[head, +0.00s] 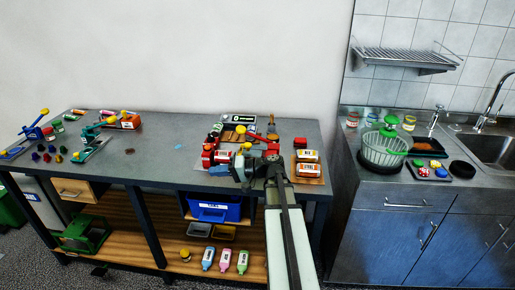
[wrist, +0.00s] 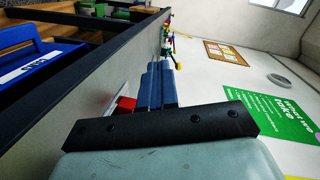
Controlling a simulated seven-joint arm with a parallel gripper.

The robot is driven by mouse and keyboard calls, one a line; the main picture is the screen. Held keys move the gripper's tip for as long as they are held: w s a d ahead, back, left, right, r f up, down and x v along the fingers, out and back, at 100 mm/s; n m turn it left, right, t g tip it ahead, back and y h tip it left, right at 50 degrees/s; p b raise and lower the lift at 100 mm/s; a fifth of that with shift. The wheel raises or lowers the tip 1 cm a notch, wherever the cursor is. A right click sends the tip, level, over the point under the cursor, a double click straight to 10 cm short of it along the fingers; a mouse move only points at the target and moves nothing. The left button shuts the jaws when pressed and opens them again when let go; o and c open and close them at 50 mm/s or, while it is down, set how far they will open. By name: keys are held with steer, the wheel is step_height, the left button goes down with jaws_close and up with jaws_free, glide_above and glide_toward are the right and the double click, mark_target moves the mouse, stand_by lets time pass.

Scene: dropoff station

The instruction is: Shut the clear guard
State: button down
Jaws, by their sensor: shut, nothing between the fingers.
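I cannot clearly make out the clear guard in either view. A red device (head: 208,157) stands near the front edge of the workbench, right beside my gripper, and my arm hides part of that area. My gripper (head: 218,170) points left along the bench's front edge. In the wrist view its two blue fingers (wrist: 158,75) lie together with nothing between them. A red part (wrist: 126,103) and a pale, thin edge show just left of the fingers in the wrist view. I cannot tell whether the fingers touch anything.
The workbench (head: 160,160) is bare in its middle. Two labelled jars (head: 307,170) stand on a wooden board at its right end. A blue bin (head: 215,208) sits under the bench. A sink counter (head: 390,190) stands right.

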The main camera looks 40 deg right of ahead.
steer(key=s+d+r+m+t+h, duration=0.2)
steer(key=s+d+r+m+t, duration=0.15)
steer(key=d, duration=0.65)
steer(key=m+h, duration=0.5)
steer(key=m, duration=0.1)
glide_toward(257, 153)
steer(key=s+d+r, duration=0.1)
steer(key=s+r, duration=0.2)
steer(key=s, duration=0.1)
steer(key=shift+t, duration=0.35)
steer(key=x, duration=1.3)
steer(key=shift+w+a, duration=0.1)
steer(key=shift+w, duration=0.25)
steer(key=shift+a, duration=0.1)
steer(key=w+a, duration=0.8)
steer(key=shift+w+a+r, duration=0.1)
steer(key=shift+w+a, duration=0.1)
steer(key=shift+w, duration=0.05)
steer(key=v, duration=1.4)
steer(key=shift+s+d, duration=0.2)
steer(key=shift+d, duration=0.05)
